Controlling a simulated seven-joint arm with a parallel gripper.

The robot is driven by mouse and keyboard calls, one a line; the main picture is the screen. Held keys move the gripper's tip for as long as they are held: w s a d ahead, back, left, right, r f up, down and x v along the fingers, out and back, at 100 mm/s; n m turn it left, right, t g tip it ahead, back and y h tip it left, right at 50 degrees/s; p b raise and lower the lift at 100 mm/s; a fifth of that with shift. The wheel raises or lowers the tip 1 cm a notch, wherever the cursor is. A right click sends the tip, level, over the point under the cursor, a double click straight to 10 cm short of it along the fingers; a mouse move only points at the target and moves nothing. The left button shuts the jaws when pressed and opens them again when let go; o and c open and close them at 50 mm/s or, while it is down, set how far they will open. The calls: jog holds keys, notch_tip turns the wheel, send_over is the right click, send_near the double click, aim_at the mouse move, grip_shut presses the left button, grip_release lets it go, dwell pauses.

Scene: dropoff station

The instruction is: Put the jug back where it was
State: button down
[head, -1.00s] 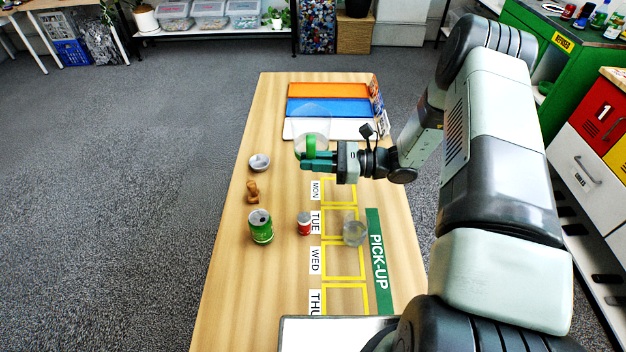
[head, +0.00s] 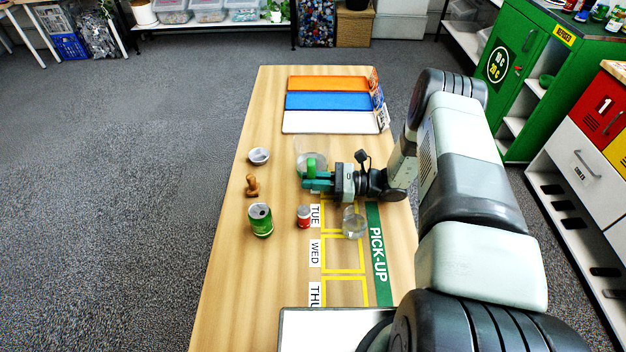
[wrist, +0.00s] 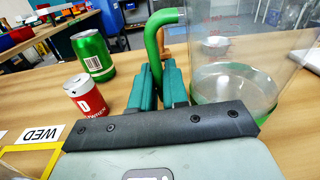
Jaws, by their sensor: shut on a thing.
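The jug (head: 305,147) is clear with a green handle. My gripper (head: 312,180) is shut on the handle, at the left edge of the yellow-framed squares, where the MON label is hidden. In the wrist view the green handle (wrist: 160,35) rises between my fingers (wrist: 162,85), and the clear jug body (wrist: 238,60) stands upright at the right, with red markings and a green-tinted bottom. I cannot tell whether its base touches the table (head: 225,270).
A bowl (head: 259,155), wooden stamp (head: 252,186), green can (head: 260,220) and small red-white can (head: 304,216) stand to the left. A clear container (head: 354,224) stands by the TUE square. Orange, blue and white trays (head: 330,122) lie at the far end.

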jog(key=c, duration=1.1)
grip_release()
jog(key=shift+f, duration=0.1)
jog(key=shift+d, duration=0.25)
jog(key=d, duration=1.1)
jog(key=shift+s+d, duration=0.25)
jog(key=shift+s, duration=0.1)
